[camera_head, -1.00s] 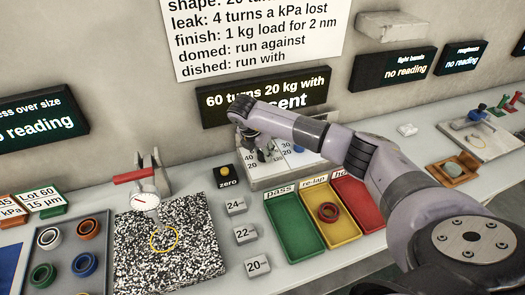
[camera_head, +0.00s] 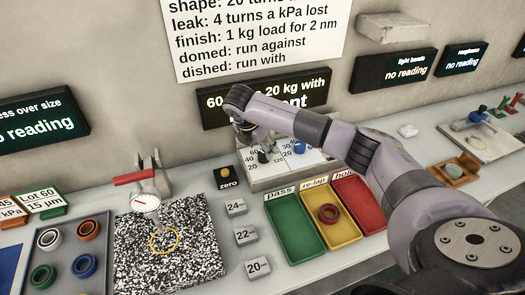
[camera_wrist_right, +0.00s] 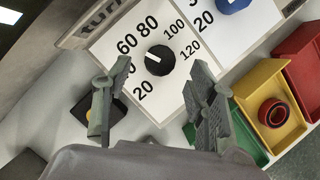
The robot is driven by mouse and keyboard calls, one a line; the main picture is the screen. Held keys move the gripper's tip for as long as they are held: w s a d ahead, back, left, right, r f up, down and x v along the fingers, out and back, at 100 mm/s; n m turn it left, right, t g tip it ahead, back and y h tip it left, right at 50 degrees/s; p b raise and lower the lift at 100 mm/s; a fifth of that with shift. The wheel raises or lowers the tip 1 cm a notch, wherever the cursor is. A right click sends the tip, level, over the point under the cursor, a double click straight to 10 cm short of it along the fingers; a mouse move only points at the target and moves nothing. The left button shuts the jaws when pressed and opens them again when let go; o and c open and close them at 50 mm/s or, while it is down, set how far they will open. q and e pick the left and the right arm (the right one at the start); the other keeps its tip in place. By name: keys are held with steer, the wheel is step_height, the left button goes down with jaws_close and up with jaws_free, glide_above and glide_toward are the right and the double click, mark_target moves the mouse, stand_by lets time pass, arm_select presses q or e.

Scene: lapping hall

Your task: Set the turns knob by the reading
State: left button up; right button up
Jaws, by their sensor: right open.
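The turns knob (camera_wrist_right: 160,60) is black with a white pointer line, on a white dial numbered 20 to 120. In the wrist view the line points up-left, roughly towards 60. The 40 mark is hidden behind a finger. The knob also shows in the head view (camera_head: 262,157). My right gripper (camera_wrist_right: 160,78) is open, its fingers apart on either side below the knob in the picture, not closed on it. The display (camera_head: 300,90) on the wall reads "60", "20 kg with" and "nt", partly covered by my right arm. My left gripper is not in view.
A blue knob (camera_head: 299,147) sits right of the turns knob. Green pass (camera_head: 293,230), yellow re-lap (camera_head: 330,232) and red (camera_head: 362,203) trays stand in front, a red ring (camera_head: 329,213) in the yellow one. A zero button (camera_head: 226,172) is to the left.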

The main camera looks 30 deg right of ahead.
steer(key=v, duration=0.8)
steer(key=shift+a, duration=0.1)
